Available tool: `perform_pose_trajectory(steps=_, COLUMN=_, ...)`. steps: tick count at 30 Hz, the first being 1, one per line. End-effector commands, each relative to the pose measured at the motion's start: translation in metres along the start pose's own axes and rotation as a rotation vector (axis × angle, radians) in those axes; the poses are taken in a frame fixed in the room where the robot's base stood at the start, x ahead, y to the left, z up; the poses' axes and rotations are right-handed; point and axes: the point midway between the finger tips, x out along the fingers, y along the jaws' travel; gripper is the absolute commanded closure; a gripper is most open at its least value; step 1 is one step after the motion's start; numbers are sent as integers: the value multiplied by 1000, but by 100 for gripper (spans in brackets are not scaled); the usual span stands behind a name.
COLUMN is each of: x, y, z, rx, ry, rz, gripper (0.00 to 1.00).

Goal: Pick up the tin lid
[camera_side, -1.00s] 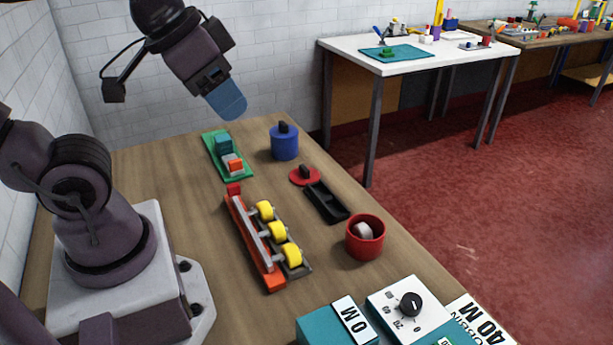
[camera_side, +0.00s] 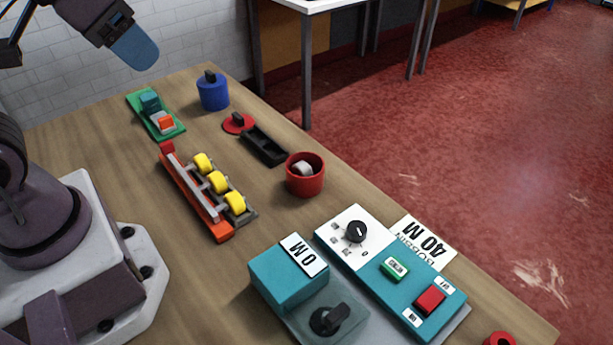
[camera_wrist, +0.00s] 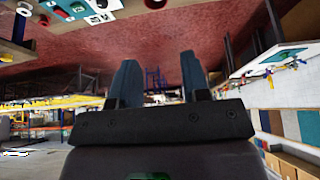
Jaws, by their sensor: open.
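The tin lid is a flat red disc with a black knob (camera_side: 238,123); it lies on the wooden table beside a black tray. The open red tin (camera_side: 305,180) stands nearer the camera, with a grey-white roll inside. My gripper (camera_side: 136,48) is high at the upper left in the side view, above the table's far end and well apart from the lid. In the wrist view my two fingers (camera_wrist: 160,78) are spread with nothing between them. The lid is not recognisable in the wrist view.
A blue tin with a black knob (camera_side: 213,92) stands close behind the lid. The black tray (camera_side: 264,146) lies beside it. A green board with blocks (camera_side: 156,117), a red rack with yellow rolls (camera_side: 208,192) and a teal control panel (camera_side: 390,270) take up other table space.

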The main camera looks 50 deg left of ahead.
Motion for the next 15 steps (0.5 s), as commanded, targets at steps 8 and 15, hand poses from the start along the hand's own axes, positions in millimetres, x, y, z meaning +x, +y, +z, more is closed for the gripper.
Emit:
perform_pose_trajectory(steps=8, x=0, y=0, z=0, rx=0, ry=0, rz=0, gripper=53)
perform_pose_trajectory(steps=15, x=14, y=-4, z=3, rx=-20, ry=-68, rz=-9, gripper=53)
